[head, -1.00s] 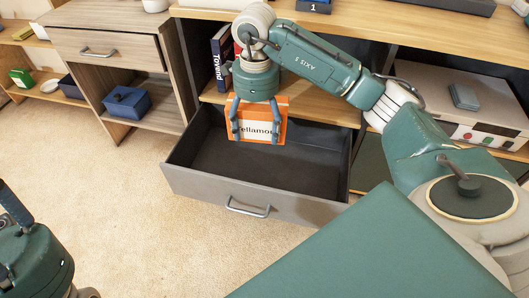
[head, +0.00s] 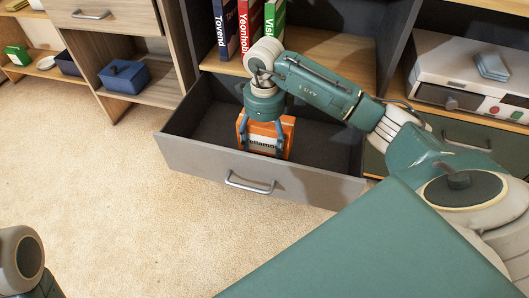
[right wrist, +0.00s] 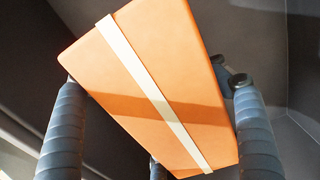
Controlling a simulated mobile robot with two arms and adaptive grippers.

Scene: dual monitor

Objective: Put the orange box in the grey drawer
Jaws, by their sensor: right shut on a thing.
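The orange box (head: 258,131), with a white label, is upright and held low inside the open grey drawer (head: 200,163). My right gripper (head: 264,146) reaches down from above with its fingers on both sides of the box and is shut on it. In the right wrist view the box (right wrist: 150,85) has a pale band across its top and sits between the fingers (right wrist: 160,125). I cannot tell whether the box touches the drawer floor. My left gripper is not in view; only part of my left arm shows at the lower left.
The drawer's front handle (head: 249,184) faces the carpet. Books (head: 249,28) stand on the shelf (head: 310,60) behind the drawer. A white device (head: 465,85) is at the right. A blue box (head: 124,76) is in the left cabinet. Drawer floor is free on both sides of the box.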

